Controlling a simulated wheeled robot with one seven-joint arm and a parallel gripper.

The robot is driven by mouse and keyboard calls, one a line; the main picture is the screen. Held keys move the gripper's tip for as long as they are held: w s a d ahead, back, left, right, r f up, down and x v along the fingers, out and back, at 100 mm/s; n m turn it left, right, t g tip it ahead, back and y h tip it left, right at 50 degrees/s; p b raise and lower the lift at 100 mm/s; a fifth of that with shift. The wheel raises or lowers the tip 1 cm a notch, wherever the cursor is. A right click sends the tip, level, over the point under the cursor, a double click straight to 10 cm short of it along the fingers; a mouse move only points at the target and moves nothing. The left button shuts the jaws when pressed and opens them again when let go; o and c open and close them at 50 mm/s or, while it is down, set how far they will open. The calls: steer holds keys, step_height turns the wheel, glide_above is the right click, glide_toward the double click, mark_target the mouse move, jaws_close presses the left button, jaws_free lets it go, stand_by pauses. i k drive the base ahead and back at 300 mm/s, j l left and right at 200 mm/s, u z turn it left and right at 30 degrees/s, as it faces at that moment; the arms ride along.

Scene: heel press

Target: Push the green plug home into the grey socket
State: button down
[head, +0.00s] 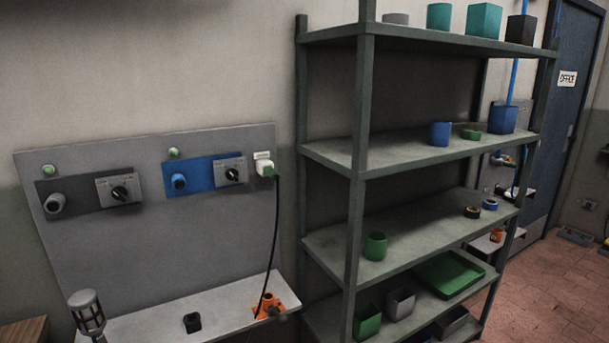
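A small pale plug with a green part (267,170) sits at a whitish outlet at the right end of the wall board. A black cable hangs from it. I cannot tell how deep it sits. A round grey socket-like fitting (54,203) sticks out of the dark panel at the left of the board. Its opening cannot be made out, and no plug shows in it. I cannot tell which fitting is the grey socket of the task.
A blue panel (205,175) with a blue round fitting is mid-board. Below, a ledge (150,321) holds a black piece (192,323) and an orange item (276,303). A shelf rack (358,150) fills the right.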

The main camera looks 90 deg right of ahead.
mark_target(268, 170)
steer(key=z, duration=2.75)
steer(key=u, duration=0.15)
steer(key=i+l, duration=0.05)
